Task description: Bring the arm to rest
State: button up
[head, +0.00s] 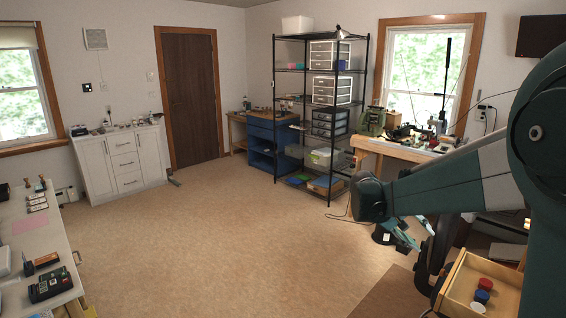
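My arm (455,183) enters from the right edge. It reaches left across the right side of the head view to a rounded dark teal joint (370,199). Behind and below that joint, teal and dark parts show near the floor. They may belong to my gripper, but its fingers cannot be made out clearly, nor whether they are open or shut. I see nothing that is clearly held.
An open wooden drawer (456,280) at the lower right holds a red, a blue and another round piece. A cluttered workbench (393,150) and black shelf rack (328,205) stand behind. A white table (40,235) is at left. The middle floor (220,240) is clear.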

jog(key=s+a+t+y, duration=0.2)
jog(key=s+a, duration=0.5)
jog(key=s, duration=0.4)
jog(key=s+a+t+y+p, duration=0.1)
jog(key=s+a+y, duration=0.3)
jog(key=s+a, duration=0.4)
jog(key=s+a+t+y, duration=0.3)
jog(key=s+a, duration=0.5)
jog(key=s, duration=0.7)
jog(key=shift+s+f+y, duration=0.15)
jog(key=shift+f+y, duration=0.1)
jog(key=shift+y, duration=0.05)
